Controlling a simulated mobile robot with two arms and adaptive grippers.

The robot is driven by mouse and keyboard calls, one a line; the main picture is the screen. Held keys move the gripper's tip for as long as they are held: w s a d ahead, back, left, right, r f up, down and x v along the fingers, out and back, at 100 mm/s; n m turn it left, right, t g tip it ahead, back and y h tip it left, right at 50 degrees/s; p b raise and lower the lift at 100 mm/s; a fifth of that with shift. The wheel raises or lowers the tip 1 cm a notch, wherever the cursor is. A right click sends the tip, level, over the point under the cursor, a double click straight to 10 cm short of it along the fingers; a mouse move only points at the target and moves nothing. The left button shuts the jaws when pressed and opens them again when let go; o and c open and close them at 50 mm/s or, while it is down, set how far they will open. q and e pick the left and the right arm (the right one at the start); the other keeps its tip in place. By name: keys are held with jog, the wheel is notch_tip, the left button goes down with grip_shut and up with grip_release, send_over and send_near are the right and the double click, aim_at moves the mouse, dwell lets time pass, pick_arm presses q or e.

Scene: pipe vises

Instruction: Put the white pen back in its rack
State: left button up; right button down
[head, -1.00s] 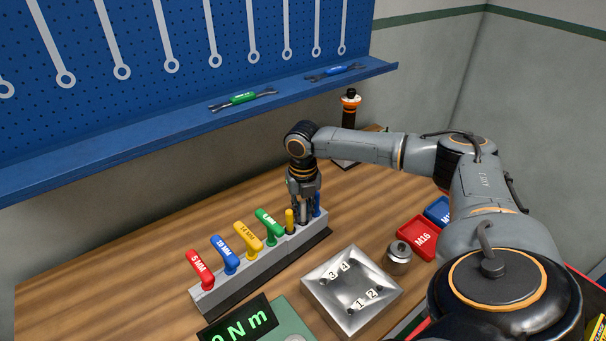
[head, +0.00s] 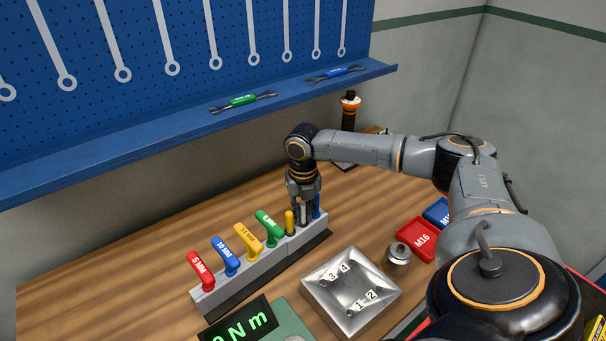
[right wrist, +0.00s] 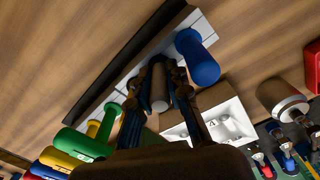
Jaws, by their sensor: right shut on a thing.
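The white pen (head: 304,214) is upright at the right part of the grey rack (head: 264,262), between a yellow pen (head: 289,222) and a blue pen (head: 317,206). My right gripper (head: 304,204) points down over the rack and is shut on the white pen. In the right wrist view, the white pen (right wrist: 159,88) shows between the two fingers (right wrist: 160,92), with the blue pen (right wrist: 197,57) close beside them. The pen's lower end is at the rack; how deep it sits I cannot tell. My left gripper is not in view.
Red, blue, yellow and green hex keys stand in the rack's left part. A metal block (head: 351,290) with numbered holes, a metal cylinder (head: 397,259) and a red M16 tray (head: 418,238) are to the right. A blue shelf (head: 180,128) overhangs the back.

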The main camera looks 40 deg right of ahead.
jog(key=c, duration=1.2)
grip_release()
jog(key=shift+f, duration=0.1)
jog(key=shift+r, duration=0.2)
notch_tip(320, 180, up, 12)
jog(key=shift+f, duration=0.2)
